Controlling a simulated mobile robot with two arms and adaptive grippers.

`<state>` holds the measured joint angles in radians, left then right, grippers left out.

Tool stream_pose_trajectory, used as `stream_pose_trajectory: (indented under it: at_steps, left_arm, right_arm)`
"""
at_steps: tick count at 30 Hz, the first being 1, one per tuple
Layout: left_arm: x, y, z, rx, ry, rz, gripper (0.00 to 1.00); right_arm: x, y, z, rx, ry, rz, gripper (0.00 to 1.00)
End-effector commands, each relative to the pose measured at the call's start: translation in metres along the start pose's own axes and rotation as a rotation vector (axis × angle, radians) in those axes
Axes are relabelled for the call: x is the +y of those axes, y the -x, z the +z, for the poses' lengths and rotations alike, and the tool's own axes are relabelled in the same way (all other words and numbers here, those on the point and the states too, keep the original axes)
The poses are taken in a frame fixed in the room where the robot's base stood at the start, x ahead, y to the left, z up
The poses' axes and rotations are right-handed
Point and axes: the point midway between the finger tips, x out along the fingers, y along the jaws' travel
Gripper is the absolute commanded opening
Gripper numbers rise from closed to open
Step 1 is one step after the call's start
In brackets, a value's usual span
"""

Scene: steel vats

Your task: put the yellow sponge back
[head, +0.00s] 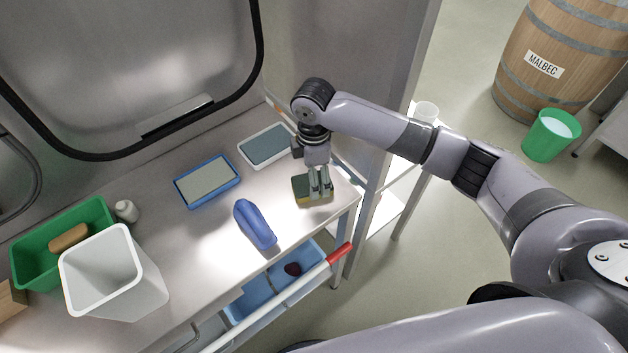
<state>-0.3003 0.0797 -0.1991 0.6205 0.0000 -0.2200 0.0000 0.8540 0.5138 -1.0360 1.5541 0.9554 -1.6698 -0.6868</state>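A yellow sponge with a dark green top (301,191) lies at the right end of the steel table in the head view, close to its front corner. My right gripper (320,194) comes down over the sponge, and its two fingers overlap it in the picture. The fingers stand a little apart. I cannot tell whether they grip the sponge or only stand over it. The fingers hide part of the sponge. My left gripper is not in view. A blue-rimmed tray (207,182) and a white-rimmed tray (266,145) lie flat towards the back of the table.
A blue rounded object (254,223) lies left of the sponge. A green bin (35,265) with a brown item, a white bin (120,280) and a small white bottle (126,211) stand at the left. A red-ended handle (339,253) juts out below the table's front edge (240,266).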

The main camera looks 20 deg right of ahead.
Motion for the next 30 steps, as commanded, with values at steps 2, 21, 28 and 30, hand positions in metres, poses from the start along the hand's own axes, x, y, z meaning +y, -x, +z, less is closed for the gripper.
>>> stream_pose_trajectory:
  at_steps: [2, 21, 28, 30]
  left_arm:
    - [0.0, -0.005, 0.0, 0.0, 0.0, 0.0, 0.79]
    - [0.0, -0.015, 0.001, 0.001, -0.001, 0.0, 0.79]
    - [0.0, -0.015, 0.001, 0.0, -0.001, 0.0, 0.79]
    - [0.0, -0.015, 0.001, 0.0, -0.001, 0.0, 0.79]
  right_arm:
    - [0.001, 0.018, 0.0, 0.001, 0.002, 0.005, 0.73]
    - [0.0, 0.091, 0.0, 0.0, 0.0, -0.001, 0.73]
    - [0.0, 0.09, 0.0, 0.0, 0.0, -0.001, 0.73]
    - [0.0, 0.09, 0.0, 0.0, 0.0, -0.001, 0.73]
